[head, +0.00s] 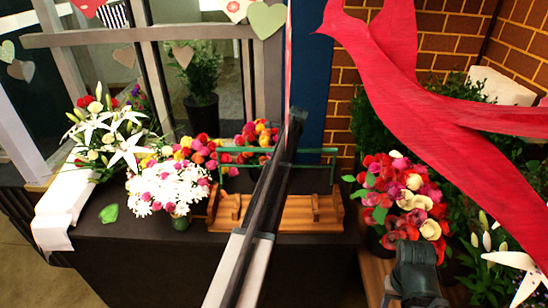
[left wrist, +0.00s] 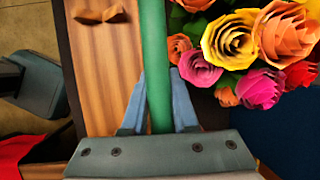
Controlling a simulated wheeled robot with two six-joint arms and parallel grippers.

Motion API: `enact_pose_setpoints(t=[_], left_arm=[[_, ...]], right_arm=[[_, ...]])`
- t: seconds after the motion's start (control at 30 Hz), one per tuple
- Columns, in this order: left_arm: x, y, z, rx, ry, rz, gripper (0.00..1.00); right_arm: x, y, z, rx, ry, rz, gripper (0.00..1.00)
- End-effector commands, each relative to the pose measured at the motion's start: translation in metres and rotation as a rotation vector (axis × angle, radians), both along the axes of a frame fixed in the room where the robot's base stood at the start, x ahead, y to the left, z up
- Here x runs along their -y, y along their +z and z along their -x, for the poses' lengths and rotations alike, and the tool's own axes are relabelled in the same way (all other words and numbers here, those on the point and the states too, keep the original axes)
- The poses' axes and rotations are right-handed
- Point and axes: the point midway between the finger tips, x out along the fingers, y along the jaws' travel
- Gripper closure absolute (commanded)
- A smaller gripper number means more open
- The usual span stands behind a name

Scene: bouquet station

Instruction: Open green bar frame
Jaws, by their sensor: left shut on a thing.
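The green bar frame (head: 322,151) spans the wooden stand on the dark counter in the head view, its bar level between upright posts. In the left wrist view the green bar (left wrist: 154,30) runs between the two blue-grey fingers of my left gripper (left wrist: 157,80), which is shut on it. In the head view a dark and white arm part crosses the middle of the frame, and my left gripper's fingers cannot be made out. My right gripper (head: 416,268) is a dark shape at the lower right, away from the frame; its jaws are unclear.
The wooden stand (head: 312,214) lies below the bar. Colourful roses (head: 196,150) stand close behind it, white flowers (head: 168,186) to its left and a red-and-cream bouquet (head: 404,196) to its right. A large red bird shape (head: 440,110) hides much of the right side.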

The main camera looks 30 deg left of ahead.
Motion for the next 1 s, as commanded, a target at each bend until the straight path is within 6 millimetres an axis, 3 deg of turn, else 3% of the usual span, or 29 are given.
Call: enact_pose_setpoints(t=[0.3,0.33,0.5,1.0], left_arm=[[-0.0004,0.0,-0.0004,0.001,0.0,-0.001,1.0],[-0.0004,0.0,-0.0004,0.001,0.0,-0.001,0.71],[-0.0002,-0.0001,-0.0002,0.001,0.0,-0.001,0.43],[0.0031,0.009,-0.0007,0.0,-0.001,0.0,0.43]], right_arm=[[0.0,-0.0001,0.0,0.0,0.0,0.0,0.5],[0.0,-0.0001,0.0,0.0,0.0,0.0,0.5],[0.0,-0.0001,0.0,0.0,0.0,0.0,0.5],[0.0,0.009,0.0001,0.0,0.0,0.0,0.5]])
